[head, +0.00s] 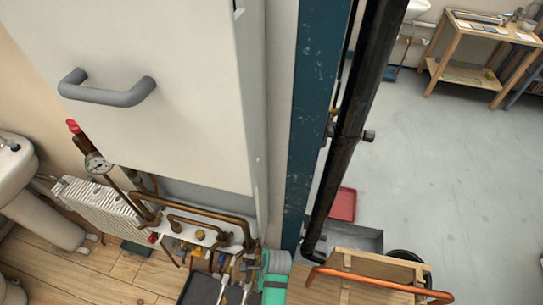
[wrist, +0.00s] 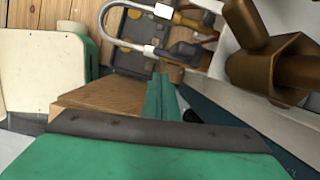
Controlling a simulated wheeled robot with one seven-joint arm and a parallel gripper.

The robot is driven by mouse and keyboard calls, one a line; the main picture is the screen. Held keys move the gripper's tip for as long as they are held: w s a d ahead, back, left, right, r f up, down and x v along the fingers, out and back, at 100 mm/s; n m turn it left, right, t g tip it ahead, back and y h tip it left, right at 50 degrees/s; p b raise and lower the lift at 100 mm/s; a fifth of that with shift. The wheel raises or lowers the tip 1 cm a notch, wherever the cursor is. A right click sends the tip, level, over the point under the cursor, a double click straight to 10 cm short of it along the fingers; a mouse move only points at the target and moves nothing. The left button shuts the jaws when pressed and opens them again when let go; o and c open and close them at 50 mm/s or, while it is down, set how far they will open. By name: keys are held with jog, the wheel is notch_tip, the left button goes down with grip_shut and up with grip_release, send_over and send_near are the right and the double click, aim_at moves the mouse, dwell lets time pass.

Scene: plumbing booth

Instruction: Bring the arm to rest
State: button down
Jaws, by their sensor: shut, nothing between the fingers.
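My gripper (wrist: 163,84) shows in the wrist view as narrow green fingers lying together, with nothing between them. Behind them, a wide green part with a dark grey strip fills the bottom of the picture. A large brass fitting (wrist: 285,66) stands to the right of the fingers, and a bent grey hose or pipe (wrist: 120,32) lies beyond their tips. In the head view a green and grey piece (head: 274,284) stands at the bottom centre; I cannot tell whether it is part of my arm.
A white panel with a grey handle (head: 107,90) fills the upper left. Copper pipework (head: 200,218) with a gauge (head: 97,163) runs below it. A dark vertical pipe (head: 350,120) stands beside a blue post (head: 316,110). Grey floor (head: 450,180) is open at the right.

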jog(key=s+d+r+n+t+h, duration=0.2)
jog(key=s+d+r+n+t, duration=0.1)
jog(key=s+r+n+t, duration=0.55)
jog(key=s+d+r+n+t, duration=0.1)
jog(key=s+r+n+t, duration=0.2)
jog(key=r, duration=0.7)
jog(key=s+d+r+n+t, duration=0.2)
jog(key=s+r+n, duration=0.3)
jog(key=r, duration=0.6)
jog(key=shift+s+n+t+h, duration=0.3)
jog(key=shift+n+t, duration=0.25)
jog(key=shift+n, duration=0.4)
jog(key=shift+w, duration=0.1)
